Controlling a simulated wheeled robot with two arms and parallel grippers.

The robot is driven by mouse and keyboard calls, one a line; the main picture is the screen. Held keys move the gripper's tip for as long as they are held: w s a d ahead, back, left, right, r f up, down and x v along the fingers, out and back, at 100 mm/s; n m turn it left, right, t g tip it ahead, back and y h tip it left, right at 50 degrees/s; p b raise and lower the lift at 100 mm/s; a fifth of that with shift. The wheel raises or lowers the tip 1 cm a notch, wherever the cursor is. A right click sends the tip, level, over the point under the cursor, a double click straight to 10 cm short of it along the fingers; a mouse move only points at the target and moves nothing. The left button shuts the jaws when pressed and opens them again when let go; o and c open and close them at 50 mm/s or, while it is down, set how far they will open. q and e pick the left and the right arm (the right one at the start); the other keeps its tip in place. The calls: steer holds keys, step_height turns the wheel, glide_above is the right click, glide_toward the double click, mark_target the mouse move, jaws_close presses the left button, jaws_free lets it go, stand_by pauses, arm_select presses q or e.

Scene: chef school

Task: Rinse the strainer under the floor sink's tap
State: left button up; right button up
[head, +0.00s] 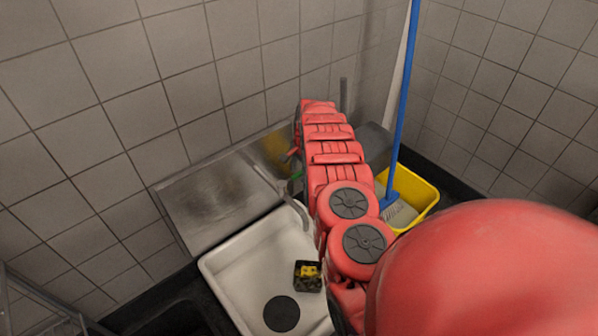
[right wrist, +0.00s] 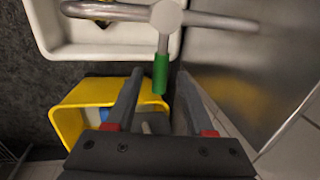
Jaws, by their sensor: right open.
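The white floor sink (head: 225,262) stands against the tiled wall. A small dark square item with yellow on it (head: 308,276), possibly the strainer, lies in its basin beside the round black drain (head: 281,313). The tap (right wrist: 165,16) is a metal pipe with a green handle (right wrist: 160,74); a bit of the green also shows in the head view (head: 296,176). My right gripper (right wrist: 160,78) is open, its fingers on either side of the green handle, with gaps visible. In the head view my red right arm hides most of this gripper. My left gripper is not in view.
A yellow mop bucket (head: 418,190) with a blue-handled mop (head: 403,95) stands right of my arm; the bucket is also below my fingers in the wrist view (right wrist: 75,105). A metal panel (head: 215,200) stands behind the sink. Tiled walls close the corner.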

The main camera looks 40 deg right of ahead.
jaws_close()
stand_by(1.4)
